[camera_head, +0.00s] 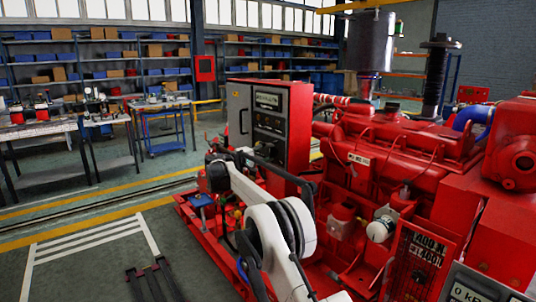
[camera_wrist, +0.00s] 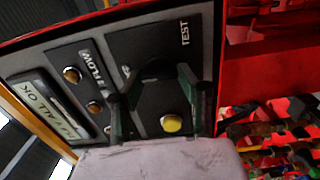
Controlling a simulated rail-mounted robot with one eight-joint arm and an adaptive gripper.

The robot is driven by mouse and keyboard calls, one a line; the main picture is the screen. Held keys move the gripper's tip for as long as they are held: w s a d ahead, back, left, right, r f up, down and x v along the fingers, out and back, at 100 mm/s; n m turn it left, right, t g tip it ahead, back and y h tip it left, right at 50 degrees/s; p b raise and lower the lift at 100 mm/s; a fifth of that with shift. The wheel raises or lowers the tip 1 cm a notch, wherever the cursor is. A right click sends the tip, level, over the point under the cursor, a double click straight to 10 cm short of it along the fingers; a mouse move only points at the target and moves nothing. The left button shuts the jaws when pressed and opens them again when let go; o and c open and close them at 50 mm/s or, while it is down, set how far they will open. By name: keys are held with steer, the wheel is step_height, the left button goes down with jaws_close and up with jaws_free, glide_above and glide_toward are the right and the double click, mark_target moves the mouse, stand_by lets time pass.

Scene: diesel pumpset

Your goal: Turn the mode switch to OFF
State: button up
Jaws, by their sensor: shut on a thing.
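The red control cabinet (camera_head: 299,125) has a grey front with a black panel (camera_head: 270,128). In the wrist view this panel (camera_wrist: 130,42) fills the middle and appears turned on its side. The mode switch, a dark knob (camera_wrist: 158,71), sits on a black plate marked TEST, and much of it is hidden by my fingers. My gripper (camera_wrist: 150,86) has its two dark green fingers on either side of the knob and is shut on it. No OFF mark is readable, and the knob's pointing direction is hard to make out. In the head view my fingertips cannot be made out.
A yellow button (camera_wrist: 171,123) lies close by the fingers. Amber lamps (camera_wrist: 72,75) and a lit display (camera_wrist: 48,105) are on the same panel. The red engine (camera_head: 385,150) stands right of the cabinet. Open floor (camera_head: 95,245) lies to the left.

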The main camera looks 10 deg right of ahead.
steer(key=o, duration=1.1)
steer(key=shift+o, duration=0.2)
steer(key=v, duration=1.2)
